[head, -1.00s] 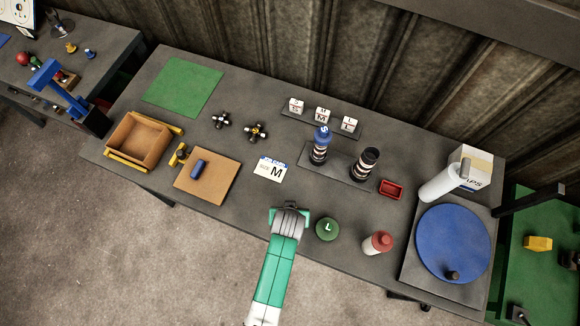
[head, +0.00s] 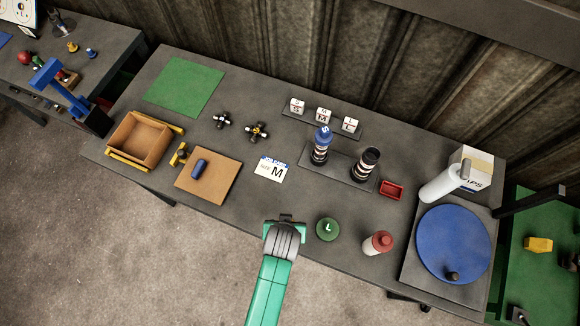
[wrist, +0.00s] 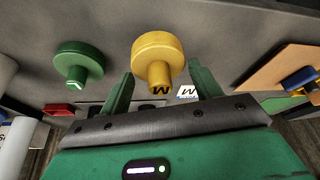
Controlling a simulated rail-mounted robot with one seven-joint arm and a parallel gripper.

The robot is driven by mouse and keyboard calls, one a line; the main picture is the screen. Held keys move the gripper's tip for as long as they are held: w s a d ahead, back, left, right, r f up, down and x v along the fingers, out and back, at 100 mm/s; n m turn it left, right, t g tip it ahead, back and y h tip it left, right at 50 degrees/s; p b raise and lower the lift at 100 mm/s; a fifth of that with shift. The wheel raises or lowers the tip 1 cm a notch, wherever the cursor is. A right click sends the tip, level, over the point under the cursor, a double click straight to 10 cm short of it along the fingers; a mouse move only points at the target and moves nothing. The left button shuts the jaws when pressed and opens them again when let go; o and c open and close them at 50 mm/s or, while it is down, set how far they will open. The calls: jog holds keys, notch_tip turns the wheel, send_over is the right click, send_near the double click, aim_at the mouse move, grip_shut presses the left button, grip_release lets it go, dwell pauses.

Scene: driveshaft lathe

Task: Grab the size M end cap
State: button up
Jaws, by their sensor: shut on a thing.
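The size M end cap (wrist: 158,52) is yellow, with a wide round disc and a narrower stem marked M.
A white card marked M (head: 271,169) lies behind my gripper. A red-capped bottle (head: 378,243) stands to the right. Farther back are striped columns on a dark plate (head: 340,165), one blue-topped, and a red tray (head: 391,189). A blue turntable (head: 452,244) is at right.

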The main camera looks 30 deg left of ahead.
jog(key=s+d+r, duration=0.1)
jog(key=s+d, duration=0.1)
jog(key=s, duration=0.9)
jog(key=shift+d, duration=0.2)
